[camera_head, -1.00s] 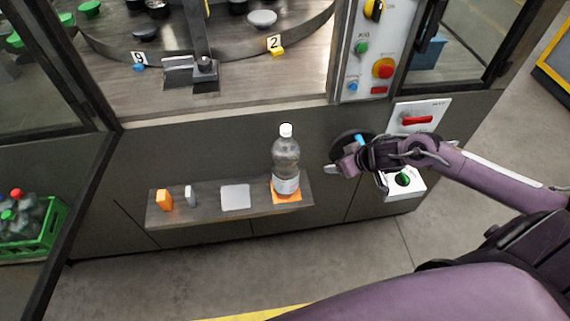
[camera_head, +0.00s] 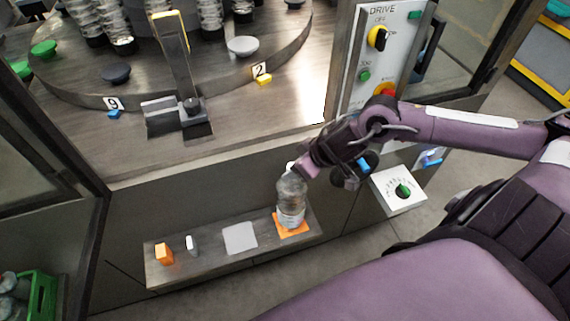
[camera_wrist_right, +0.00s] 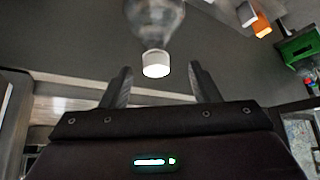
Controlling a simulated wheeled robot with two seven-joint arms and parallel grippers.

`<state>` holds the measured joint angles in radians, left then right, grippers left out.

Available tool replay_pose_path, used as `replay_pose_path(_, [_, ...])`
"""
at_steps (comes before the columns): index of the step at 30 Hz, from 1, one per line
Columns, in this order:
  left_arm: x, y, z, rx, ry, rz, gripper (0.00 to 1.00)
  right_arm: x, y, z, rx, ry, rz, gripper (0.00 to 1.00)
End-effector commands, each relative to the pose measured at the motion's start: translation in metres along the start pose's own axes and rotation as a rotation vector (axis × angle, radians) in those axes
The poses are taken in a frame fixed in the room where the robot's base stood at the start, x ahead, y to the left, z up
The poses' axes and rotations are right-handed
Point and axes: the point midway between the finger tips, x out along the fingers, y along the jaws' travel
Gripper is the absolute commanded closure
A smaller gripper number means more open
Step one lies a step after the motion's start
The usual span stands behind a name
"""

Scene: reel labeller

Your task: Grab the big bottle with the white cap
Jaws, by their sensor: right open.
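The big clear bottle (camera_head: 291,197) stands upright on an orange square (camera_head: 291,229) at the right end of a narrow shelf. Its white cap (camera_head: 290,166) is partly covered by my right gripper (camera_head: 302,168) in the head view. In the right wrist view the bottle (camera_wrist_right: 154,22) appears upside down, with its white cap (camera_wrist_right: 156,64) ahead of and between the two open fingers of my right gripper (camera_wrist_right: 159,88). The fingers do not appear to touch it. My left gripper is not in view.
The shelf (camera_head: 205,263) also holds an orange block (camera_head: 164,251), a small white-grey piece (camera_head: 192,244) and a pale square (camera_head: 240,238). A green crate (camera_head: 40,296) is at lower left.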

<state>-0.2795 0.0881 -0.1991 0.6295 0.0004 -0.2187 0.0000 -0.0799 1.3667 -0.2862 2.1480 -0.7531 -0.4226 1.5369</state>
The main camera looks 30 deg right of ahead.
Motion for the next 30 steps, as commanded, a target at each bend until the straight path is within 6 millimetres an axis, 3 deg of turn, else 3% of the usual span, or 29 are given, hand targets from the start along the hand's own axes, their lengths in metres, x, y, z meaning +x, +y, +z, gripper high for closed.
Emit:
replay_pose_path(3, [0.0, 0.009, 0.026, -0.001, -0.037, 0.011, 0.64, 0.009, -0.001, -0.001, 0.001, 0.003, -0.003, 0.44])
replay_pose_path(8, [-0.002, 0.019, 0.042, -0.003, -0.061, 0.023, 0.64, 0.016, 0.0, -0.001, 0.001, 0.001, -0.003, 0.44])
replay_pose_path(11, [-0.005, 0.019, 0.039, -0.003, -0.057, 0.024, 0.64, 0.027, 0.001, -0.002, 0.002, 0.002, -0.005, 0.44])
replay_pose_path(20, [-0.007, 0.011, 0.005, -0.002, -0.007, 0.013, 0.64, 0.063, 0.005, -0.001, -0.001, 0.001, -0.003, 0.44])
replay_pose_path(27, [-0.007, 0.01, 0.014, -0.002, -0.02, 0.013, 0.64, 0.065, 0.005, 0.0, -0.003, -0.001, -0.002, 0.44])
replay_pose_path(30, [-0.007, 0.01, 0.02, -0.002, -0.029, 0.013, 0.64, 0.064, 0.005, 0.0, -0.003, -0.001, -0.002, 0.57])
